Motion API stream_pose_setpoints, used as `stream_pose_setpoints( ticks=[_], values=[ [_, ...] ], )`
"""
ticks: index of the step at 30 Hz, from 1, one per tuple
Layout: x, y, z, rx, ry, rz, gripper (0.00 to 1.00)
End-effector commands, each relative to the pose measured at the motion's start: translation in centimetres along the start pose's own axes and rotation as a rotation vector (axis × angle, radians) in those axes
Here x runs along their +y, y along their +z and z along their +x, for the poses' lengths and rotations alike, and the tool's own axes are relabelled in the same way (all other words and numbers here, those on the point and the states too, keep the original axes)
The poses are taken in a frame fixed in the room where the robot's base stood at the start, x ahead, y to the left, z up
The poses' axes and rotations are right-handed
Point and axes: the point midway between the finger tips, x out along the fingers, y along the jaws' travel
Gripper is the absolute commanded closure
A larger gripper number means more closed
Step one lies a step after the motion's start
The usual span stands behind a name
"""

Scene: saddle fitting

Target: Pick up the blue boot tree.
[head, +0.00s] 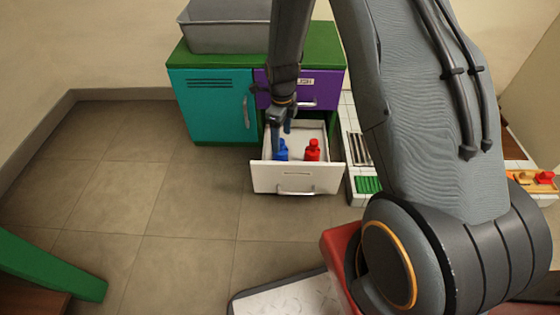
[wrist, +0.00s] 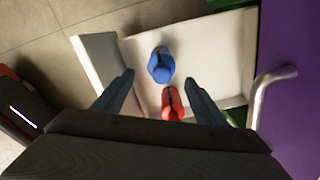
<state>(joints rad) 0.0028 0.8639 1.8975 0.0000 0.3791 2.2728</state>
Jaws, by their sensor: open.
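The blue boot tree (head: 281,150) stands in the open white drawer (head: 296,178), in its left part in the head view. My gripper (head: 283,120) is above it and partly covers it there. In the wrist view the blue boot tree (wrist: 161,66) is seen from above, just past the fingertips and between their lines. I cannot tell the exact height gap.
A red boot tree (head: 313,150) stands beside the blue one in the drawer, close to it. The purple drawer (head: 310,90) above is shut. A teal cabinet door (head: 210,105) is at left, with a grey bin (head: 225,27) on the green top.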

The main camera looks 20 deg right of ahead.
Motion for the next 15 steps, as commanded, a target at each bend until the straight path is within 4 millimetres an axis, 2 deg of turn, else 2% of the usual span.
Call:
stream_pose_setpoints(
  ticks=[6, 11, 15],
  values=[
    [0.0, 0.1, 2.4, 0.001, 0.001, 0.004, 0.35],
    [-0.1, 0.2, 3.1, 0.001, 0.001, 0.003, 0.35],
    [-0.2, 0.4, 4.4, 0.001, 0.001, 0.002, 0.35]
  ],
)
